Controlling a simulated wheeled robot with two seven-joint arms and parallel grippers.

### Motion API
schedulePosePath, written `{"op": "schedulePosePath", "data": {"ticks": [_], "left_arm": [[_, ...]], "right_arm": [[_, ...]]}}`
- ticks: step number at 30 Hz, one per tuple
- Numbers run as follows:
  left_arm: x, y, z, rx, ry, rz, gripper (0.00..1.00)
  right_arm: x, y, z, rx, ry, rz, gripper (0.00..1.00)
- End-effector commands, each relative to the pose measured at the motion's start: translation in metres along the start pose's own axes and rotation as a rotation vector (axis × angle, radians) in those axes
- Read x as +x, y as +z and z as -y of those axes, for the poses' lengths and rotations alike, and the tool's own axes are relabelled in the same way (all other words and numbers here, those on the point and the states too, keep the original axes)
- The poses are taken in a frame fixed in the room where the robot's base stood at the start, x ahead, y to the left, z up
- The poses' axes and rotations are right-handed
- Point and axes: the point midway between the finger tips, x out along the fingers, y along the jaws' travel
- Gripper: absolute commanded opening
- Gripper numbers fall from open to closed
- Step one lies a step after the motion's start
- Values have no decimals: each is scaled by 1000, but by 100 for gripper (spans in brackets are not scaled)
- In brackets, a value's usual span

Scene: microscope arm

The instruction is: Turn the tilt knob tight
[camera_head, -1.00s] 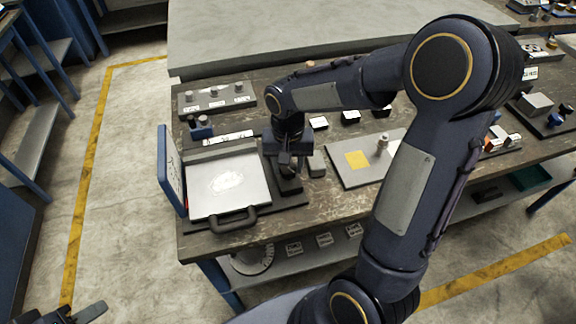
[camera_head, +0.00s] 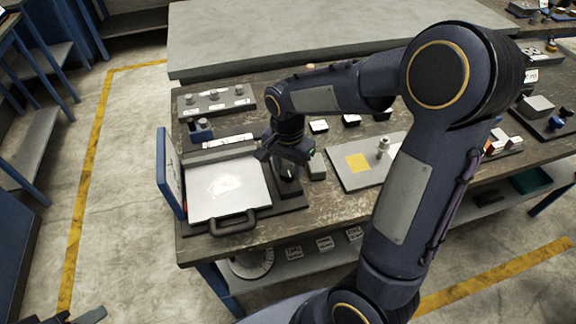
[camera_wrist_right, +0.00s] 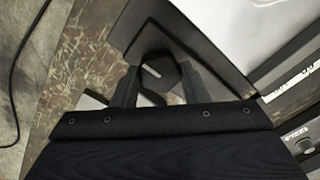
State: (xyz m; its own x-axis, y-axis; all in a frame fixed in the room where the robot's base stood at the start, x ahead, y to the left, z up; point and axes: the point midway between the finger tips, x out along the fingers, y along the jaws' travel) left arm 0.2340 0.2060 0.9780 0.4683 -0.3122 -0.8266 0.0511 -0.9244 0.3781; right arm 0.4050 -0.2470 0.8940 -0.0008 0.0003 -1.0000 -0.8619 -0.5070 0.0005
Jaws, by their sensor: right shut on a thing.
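The tilt knob (camera_wrist_right: 158,72), dark and faceted with a short pale mark on top, sits between the two fingers of my right gripper (camera_wrist_right: 157,82) in the right wrist view. The fingers are shut on its sides. In the head view my right gripper (camera_head: 287,174) points down at the right side of the white-topped device (camera_head: 228,187), and the knob is mostly hidden there. Part of my left gripper (camera_head: 80,316) shows at the bottom left edge, away from the bench; its jaws are cut off.
The device has a black front handle (camera_head: 233,223) and an upright blue panel (camera_head: 168,172) at its left. A grey strip with knobs (camera_head: 217,101) lies behind. A grey board with a yellow square (camera_head: 357,161) lies to the right. The bench's front edge is close.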

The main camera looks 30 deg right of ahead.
Motion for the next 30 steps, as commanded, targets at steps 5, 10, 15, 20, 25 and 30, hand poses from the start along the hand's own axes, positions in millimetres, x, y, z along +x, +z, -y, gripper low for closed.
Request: {"op": "schedulePosePath", "data": {"ticks": [5,10,15,20,25,30], "left_arm": [[0,0,0,0,0,0,36],[0,0,0,0,0,0,36],[0,0,0,0,0,0,36],[0,0,0,0,0,0,36],[0,0,0,0,0,0,36],[-2,-1,-1,0,0,0,36]], "right_arm": [[-1,-1,1,2,-3,-2,17],[-1,-1,1,1,-3,-2,17],[-1,-1,1,1,-2,-2,62],[0,0,0,0,-1,-1,62],[-4,0,1,0,-3,-2,62],[-28,0,1,-1,-7,-3,62]]}}
